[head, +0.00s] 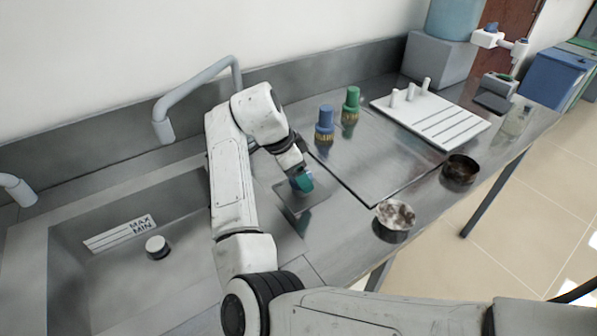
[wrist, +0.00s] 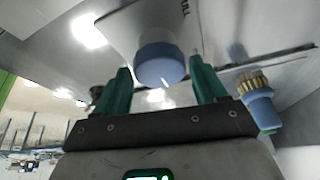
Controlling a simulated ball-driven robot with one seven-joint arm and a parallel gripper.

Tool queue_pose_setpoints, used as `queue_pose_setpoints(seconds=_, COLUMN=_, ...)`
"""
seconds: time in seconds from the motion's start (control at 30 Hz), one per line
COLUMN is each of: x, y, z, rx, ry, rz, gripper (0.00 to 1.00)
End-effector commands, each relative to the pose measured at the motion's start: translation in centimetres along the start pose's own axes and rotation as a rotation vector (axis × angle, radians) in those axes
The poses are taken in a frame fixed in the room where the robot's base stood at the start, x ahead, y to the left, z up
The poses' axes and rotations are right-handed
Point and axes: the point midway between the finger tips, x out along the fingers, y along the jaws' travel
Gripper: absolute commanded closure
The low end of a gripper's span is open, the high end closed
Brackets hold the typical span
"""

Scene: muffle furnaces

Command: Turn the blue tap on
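The blue tap shows in the wrist view as a round blue knob (wrist: 160,64) on a pale stem, rising from a plate with partly cut-off lettering. In the head view the small metal plate (head: 316,197) lies on the bench right of the sink, and the knob on it is mostly hidden by my gripper (head: 303,181). In the wrist view my gripper (wrist: 163,82) is open, with one teal finger on each side of the knob. Narrow gaps show between the fingers and the knob; nothing looks clamped.
A blue brush (head: 325,122) and a green brush (head: 351,103) stand just behind my gripper. A white rack (head: 440,120), a dark bowl (head: 459,171) and a pale-filled bowl (head: 393,218) are to the right. The sink (head: 100,285) is at left.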

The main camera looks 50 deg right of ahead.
Motion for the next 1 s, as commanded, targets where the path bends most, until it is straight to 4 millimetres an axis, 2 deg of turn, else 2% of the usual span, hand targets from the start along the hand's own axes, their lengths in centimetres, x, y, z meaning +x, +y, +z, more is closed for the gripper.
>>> queue_pose_setpoints(seconds=0.07, x=-0.01, y=0.0, z=0.0, rx=0.0, ry=0.0, rz=0.0, gripper=0.37)
queue_pose_setpoints(seconds=0.4, x=-0.03, y=0.0, z=-0.01, rx=0.0, ry=0.0, rz=0.0, gripper=0.7)
queue_pose_setpoints(seconds=0.67, x=-0.12, y=0.06, z=-0.08, rx=-0.027, ry=0.002, rz=-0.01, gripper=0.7)
queue_pose_setpoints(seconds=1.0, x=-0.32, y=0.21, z=-0.26, rx=-0.212, ry=0.005, rz=-0.087, gripper=0.7)
